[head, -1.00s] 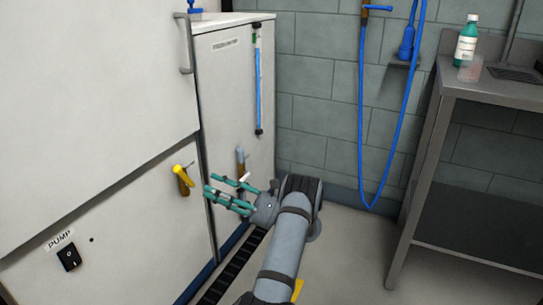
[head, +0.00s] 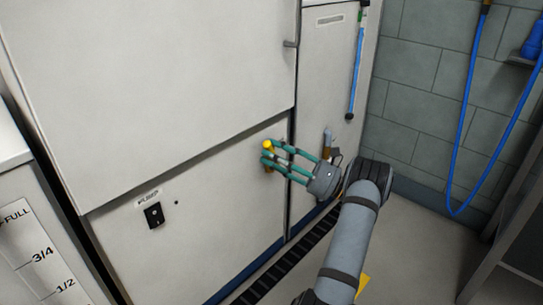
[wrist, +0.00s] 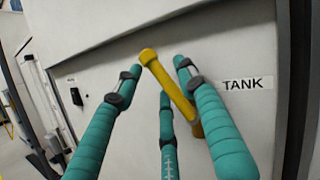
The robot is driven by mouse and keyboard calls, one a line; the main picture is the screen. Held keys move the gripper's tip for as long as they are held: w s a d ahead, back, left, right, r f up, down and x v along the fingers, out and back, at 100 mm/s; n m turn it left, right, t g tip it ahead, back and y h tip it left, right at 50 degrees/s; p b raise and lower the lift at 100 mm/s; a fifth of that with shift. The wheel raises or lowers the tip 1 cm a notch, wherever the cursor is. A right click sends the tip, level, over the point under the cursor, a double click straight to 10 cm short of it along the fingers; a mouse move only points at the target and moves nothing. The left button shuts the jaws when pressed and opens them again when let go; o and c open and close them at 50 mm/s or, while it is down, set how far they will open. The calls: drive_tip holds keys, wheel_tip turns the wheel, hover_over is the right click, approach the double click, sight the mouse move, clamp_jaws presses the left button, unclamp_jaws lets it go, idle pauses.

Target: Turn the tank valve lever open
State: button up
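The tank valve lever (head: 268,145) is a yellow handle with a rounded end, on a light panel. In the wrist view the lever (wrist: 167,82) slants from upper left to lower right, beside a TANK label (wrist: 245,84). My gripper (head: 271,152) has teal fingers and is at the lever. In the wrist view the gripper's fingers (wrist: 158,76) are spread around the lever, with gaps visible between them and it. Whether any finger touches it is unclear. The fingers partly hide the valve body in the head view.
A black switch under a PUMP label (head: 154,214) is left of the lever. A second valve (head: 327,143) sits on the right-hand panel, close to my wrist. A vertical cabinet handle (head: 293,30) is above. A blue hose (head: 459,150) hangs at the right wall.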

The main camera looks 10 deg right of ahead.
drive_tip(key=shift+w+a+r, duration=0.2)
drive_tip(key=shift+w+a, duration=0.05)
drive_tip(key=shift+a, duration=0.15)
clamp_jaws()
idle(0.4)
drive_tip(key=shift+f, duration=0.1)
